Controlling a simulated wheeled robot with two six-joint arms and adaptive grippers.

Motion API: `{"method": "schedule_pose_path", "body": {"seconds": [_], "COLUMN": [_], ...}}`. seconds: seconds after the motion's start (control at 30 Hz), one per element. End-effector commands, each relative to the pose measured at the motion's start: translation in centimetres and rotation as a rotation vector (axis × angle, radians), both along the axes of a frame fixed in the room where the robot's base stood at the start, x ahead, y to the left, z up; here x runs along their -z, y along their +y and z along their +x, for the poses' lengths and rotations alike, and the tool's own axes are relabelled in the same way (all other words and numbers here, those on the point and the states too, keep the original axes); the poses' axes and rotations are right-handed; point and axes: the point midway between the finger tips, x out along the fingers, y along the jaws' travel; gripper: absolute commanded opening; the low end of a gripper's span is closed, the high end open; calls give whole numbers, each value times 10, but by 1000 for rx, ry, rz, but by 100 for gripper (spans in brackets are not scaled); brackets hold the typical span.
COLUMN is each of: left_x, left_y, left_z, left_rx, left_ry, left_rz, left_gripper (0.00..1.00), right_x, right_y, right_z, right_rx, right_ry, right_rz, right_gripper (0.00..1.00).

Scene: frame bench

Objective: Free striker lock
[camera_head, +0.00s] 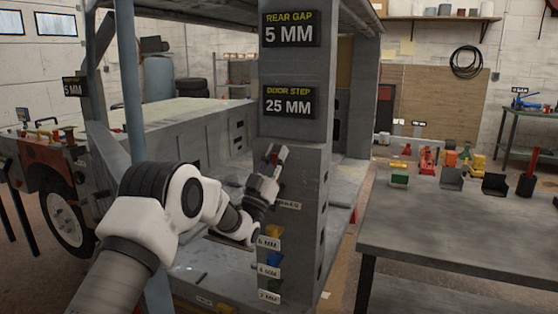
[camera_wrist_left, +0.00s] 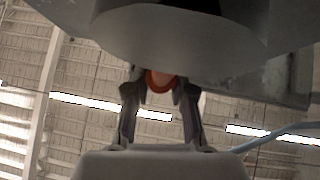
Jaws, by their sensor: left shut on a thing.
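My left gripper (camera_head: 273,158) is at the face of the grey pillar (camera_head: 302,180), below the "DOOR STEP 25 MM" sign. In the left wrist view the fingers of this gripper (camera_wrist_left: 160,90) are closed around a small orange-red rounded piece (camera_wrist_left: 158,81), under a large grey body. A bit of red shows at the fingertips in the head view. This piece may be the striker lock, but most of it is hidden by the fingers. My right gripper is not in view.
Yellow, blue and green tags (camera_head: 272,258) marked in MM hang low on the pillar. The bench's front is clear. A vehicle frame stands at left.

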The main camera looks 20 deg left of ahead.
Motion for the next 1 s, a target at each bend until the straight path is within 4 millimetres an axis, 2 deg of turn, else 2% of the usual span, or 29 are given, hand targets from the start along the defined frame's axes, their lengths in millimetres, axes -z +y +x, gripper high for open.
{"method": "schedule_pose_path", "body": {"seconds": [0.03, 0.37, 0.4, 0.47, 0.83, 1.0], "left_x": [-5, -6, -6, -6, 1, 22], "left_y": [2, 3, 3, 2, 2, 6], "left_z": [0, 0, 0, 0, -3, -24], "left_rx": [-2, -3, -3, -3, -1, -2], "left_ry": [-8, -9, -10, -9, -4, 1], "left_rz": [-6, -9, -9, -9, -7, -8], "left_gripper": [0, 0, 30, 50, 50, 50], "right_x": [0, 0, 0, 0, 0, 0], "right_y": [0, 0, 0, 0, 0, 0], "right_z": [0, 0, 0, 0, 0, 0], "right_rx": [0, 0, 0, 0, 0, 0], "right_ry": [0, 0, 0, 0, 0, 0], "right_rz": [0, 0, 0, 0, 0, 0], "right_gripper": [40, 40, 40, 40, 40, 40]}}
